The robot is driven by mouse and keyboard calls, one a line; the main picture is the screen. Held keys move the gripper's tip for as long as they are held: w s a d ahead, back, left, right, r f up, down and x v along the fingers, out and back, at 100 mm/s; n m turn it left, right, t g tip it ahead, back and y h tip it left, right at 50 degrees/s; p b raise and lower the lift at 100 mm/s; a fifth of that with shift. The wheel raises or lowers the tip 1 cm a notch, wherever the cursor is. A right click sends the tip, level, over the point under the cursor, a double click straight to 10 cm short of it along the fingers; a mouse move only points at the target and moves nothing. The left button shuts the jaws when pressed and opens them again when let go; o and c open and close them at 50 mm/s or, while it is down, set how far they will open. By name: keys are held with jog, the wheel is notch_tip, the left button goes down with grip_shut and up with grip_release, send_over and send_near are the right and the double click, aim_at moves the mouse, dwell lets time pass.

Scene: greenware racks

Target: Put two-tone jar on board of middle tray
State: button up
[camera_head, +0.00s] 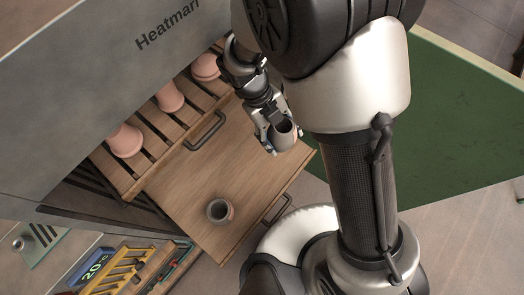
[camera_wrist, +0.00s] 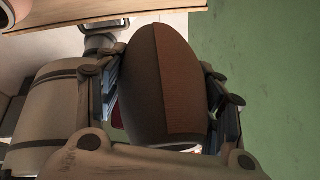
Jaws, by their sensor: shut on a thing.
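My gripper (camera_head: 278,140) is shut on a two-tone jar (camera_head: 285,133), grey-brown with an open top. In the wrist view the jar (camera_wrist: 160,85) fills the middle between the two fingers, dark brown on one side and lighter reddish brown on the other. In the head view the held jar appears over the right corner of a pulled-out wooden board (camera_head: 210,165), which seems to be the middle tray. I cannot tell its height above the board.
A slatted tray (camera_head: 150,147) above holds several pink pots (camera_head: 125,141), with a handle (camera_head: 206,131) at its front. The grey kiln-like cabinet (camera_head: 110,80) rises behind. A lower handle (camera_head: 277,208) shows below the board. The board's middle is bare.

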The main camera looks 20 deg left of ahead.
notch_tip(320, 180, down, 20)
jog(key=b, duration=0.3)
jog(key=shift+b, duration=0.35)
jog(key=shift+r, duration=0.1)
jog(key=o, duration=1.3)
jog(key=shift+c, duration=0.2)
